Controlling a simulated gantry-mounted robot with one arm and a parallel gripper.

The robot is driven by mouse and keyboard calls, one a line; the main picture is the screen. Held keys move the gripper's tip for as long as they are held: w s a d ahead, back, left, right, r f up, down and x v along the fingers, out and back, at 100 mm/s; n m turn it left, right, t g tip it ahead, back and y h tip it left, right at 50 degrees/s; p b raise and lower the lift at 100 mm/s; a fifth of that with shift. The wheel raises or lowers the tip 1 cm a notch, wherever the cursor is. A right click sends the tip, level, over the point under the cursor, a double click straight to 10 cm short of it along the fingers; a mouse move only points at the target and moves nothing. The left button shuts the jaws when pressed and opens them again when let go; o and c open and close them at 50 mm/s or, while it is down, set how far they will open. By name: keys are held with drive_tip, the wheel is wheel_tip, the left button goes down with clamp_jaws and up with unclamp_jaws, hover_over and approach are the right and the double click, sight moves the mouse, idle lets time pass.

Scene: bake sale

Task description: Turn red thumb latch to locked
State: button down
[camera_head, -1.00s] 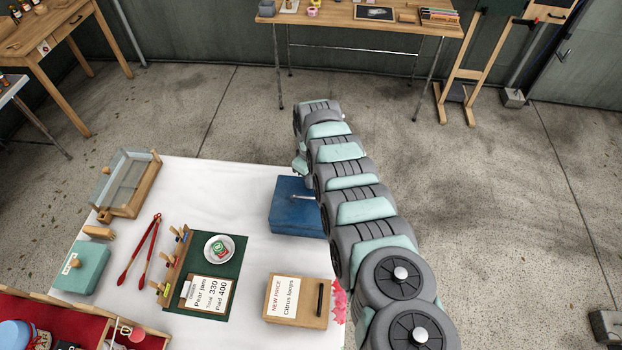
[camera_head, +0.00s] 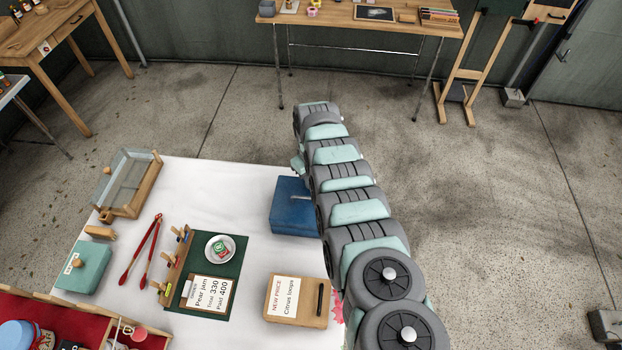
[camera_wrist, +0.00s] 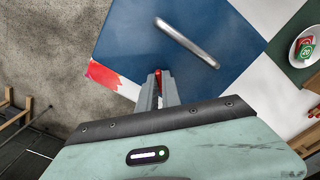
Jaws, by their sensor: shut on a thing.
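A blue box (camera_head: 291,215) with a metal bar handle on its top stands at the white table's right edge, partly hidden by my arm. In the wrist view the blue box (camera_wrist: 120,40) fills the upper middle, with its silver handle (camera_wrist: 187,42) crossing the top diagonally. The red thumb latch (camera_wrist: 158,72) shows as a small red tip between my fingertips, mostly hidden by them. My gripper (camera_wrist: 158,82) is shut on it at the box's edge. Which way the latch is turned cannot be told.
A dish (camera_head: 220,248) on a green mat (camera_head: 236,268), a wooden box with a Citrus loops card (camera_head: 285,297), red tongs (camera_head: 141,250) and a teal box (camera_head: 84,268) share the white table (camera_head: 190,187).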

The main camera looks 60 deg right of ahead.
drive_tip(key=shift+m, duration=1.1)
drive_tip(key=m+b, duration=0.1)
drive_tip(key=m, duration=0.2)
drive_tip(key=shift+w+a+f+b, duration=0.1)
drive_tip(key=shift+f+b, duration=0.05)
drive_tip(key=shift+b, duration=0.2)
drive_tip(key=shift+m+b, duration=1.25)
drive_tip(key=shift+m, duration=0.65)
drive_tip(key=c, duration=1.6)
unclamp_jaws()
drive_tip(key=shift+o, duration=0.3)
